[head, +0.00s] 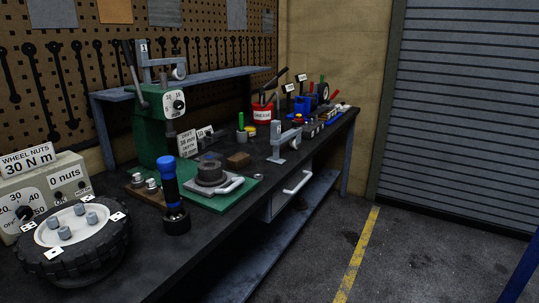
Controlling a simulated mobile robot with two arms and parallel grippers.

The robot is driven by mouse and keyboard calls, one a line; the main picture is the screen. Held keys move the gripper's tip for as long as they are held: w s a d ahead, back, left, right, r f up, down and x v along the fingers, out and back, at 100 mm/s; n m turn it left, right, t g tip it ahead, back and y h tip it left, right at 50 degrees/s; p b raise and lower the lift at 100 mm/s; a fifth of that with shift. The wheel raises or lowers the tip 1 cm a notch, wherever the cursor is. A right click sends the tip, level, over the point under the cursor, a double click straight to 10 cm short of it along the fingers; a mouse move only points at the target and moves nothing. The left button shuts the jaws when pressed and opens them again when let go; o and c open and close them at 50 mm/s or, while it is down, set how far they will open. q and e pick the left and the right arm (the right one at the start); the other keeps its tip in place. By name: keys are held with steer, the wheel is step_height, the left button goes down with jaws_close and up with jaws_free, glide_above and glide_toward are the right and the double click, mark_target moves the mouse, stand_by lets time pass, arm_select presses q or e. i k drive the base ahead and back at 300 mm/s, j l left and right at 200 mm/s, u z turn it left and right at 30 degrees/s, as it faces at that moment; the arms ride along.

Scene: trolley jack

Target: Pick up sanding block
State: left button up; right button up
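A small brown block (237,159), which looks like the sanding block, lies on the dark workbench top (262,165). It sits just behind the green mat (248,184), left of a grey clamp-like stand (284,146). Its upper and near faces show, and nothing visibly covers it. Neither of my grippers is in the head view.
A wheel (75,237), a blue-topped cylindrical tool (172,195) and a green press (158,120) crowd the near bench. A red grease tub (263,113) stands farther back. A drawer handle (297,182) projects in front. The floor (420,240) at right is mostly open.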

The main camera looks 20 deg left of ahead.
mark_target(236, 163)
steer(key=i+u, duration=0.4)
steer(key=i+l+u, duration=0.2)
steer(key=u, duration=0.15)
steer(key=i+l+u, duration=0.4)
steer(key=j, duration=0.1)
